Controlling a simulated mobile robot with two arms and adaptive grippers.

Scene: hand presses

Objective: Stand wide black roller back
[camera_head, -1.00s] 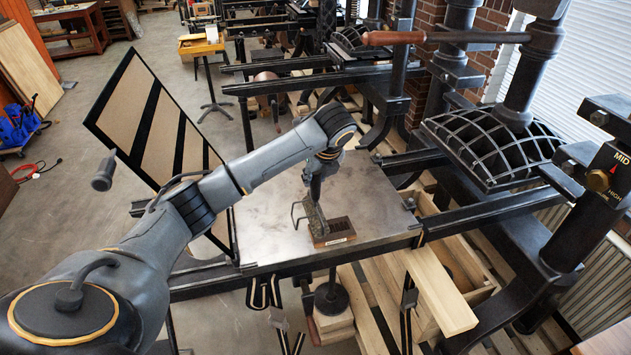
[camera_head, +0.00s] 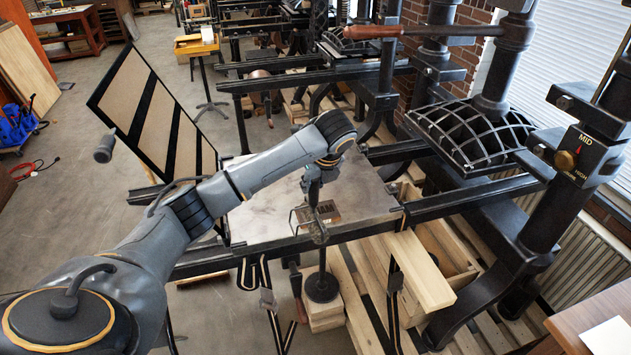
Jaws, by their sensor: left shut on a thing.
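My left gripper (camera_head: 315,196) reaches down over the near edge of the press bed (camera_head: 262,214), with its fingers small and dark. It is shut on a dark tool, apparently the wide black roller (camera_head: 319,233), which has a thin wire frame to its left. The roller hangs in front of the bed's near edge; its exact outline is hard to make out. Behind it a small block with raised letters (camera_head: 328,211) lies on the bed. Below the roller a round black disc (camera_head: 322,288) sits on a pale wooden block. My right gripper is out of view.
A hinged frame with tan panels (camera_head: 157,115) stands tilted up at the bed's left. The press's black ribbed head (camera_head: 470,128) is at the right. Pale wooden boards and crates (camera_head: 420,272) lie under the rails. A wooden tabletop (camera_head: 590,325) shows at lower right.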

